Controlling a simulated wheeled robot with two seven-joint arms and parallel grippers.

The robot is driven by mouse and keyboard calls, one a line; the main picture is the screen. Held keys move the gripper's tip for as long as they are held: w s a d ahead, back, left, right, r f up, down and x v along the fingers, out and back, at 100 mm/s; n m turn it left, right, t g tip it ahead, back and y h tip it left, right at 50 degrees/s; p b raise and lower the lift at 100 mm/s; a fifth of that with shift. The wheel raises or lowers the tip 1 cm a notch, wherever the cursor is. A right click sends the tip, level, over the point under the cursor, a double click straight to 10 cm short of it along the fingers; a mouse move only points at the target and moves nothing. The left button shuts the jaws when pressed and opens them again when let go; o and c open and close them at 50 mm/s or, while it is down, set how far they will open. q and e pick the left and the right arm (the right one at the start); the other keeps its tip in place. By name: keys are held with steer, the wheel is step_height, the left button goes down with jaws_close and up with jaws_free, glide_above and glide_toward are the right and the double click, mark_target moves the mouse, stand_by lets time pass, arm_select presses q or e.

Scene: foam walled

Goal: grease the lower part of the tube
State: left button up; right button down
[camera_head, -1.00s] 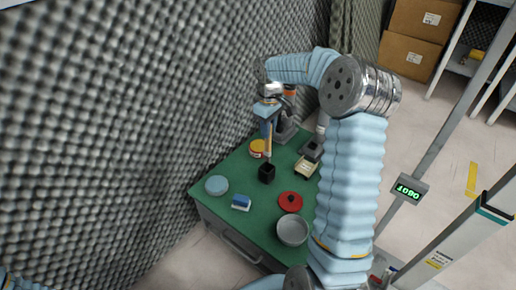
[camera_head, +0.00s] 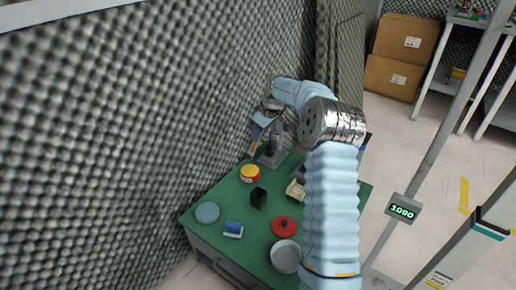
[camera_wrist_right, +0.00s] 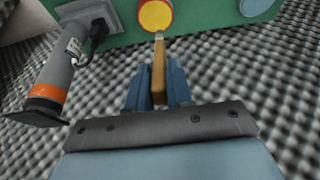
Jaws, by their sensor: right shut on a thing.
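My right gripper (camera_head: 260,125) is shut on a wooden-handled brush (camera_head: 255,140), above the back left of the green table. In the right wrist view the gripper (camera_wrist_right: 158,88) grips the brush (camera_wrist_right: 158,70), whose narrow end points toward the tin. The tin (camera_head: 250,173) has a red rim and a yellow top; it also shows in the wrist view (camera_wrist_right: 155,14). I cannot tell whether the brush touches it. The grey tube (camera_wrist_right: 65,68) with an orange band is held at a grey stand (camera_head: 275,153). My left gripper is out of view.
A black holder (camera_head: 258,198), a blue-grey disc (camera_head: 207,212), a blue and white block (camera_head: 233,229), a red lid (camera_head: 284,227) and a grey bowl (camera_head: 286,256) stand on the green table (camera_head: 250,235). The foam wall (camera_head: 120,120) rises close behind the gripper.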

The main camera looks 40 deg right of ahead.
steer(key=shift+w+d+f, duration=0.2)
steer(key=shift+w+d, duration=0.05)
steer(key=shift+d, duration=0.05)
steer(key=shift+f+b, duration=0.2)
steer(key=shift+b, duration=0.1)
arm_select(q)
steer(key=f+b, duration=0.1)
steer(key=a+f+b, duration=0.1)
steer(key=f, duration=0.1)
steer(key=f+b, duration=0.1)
steer(key=b, duration=0.1)
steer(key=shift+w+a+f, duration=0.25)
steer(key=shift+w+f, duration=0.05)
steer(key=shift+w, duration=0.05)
arm_select(e)
step_height(320, 180, down, 5)
steer(key=shift+f, duration=0.1)
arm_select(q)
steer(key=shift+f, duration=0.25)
arm_select(e)
steer(key=shift+a+f, duration=0.1)
steer(key=shift+f, duration=0.4)
stand_by(0.6)
step_height(320, 180, up, 7)
steer(key=p, duration=0.5)
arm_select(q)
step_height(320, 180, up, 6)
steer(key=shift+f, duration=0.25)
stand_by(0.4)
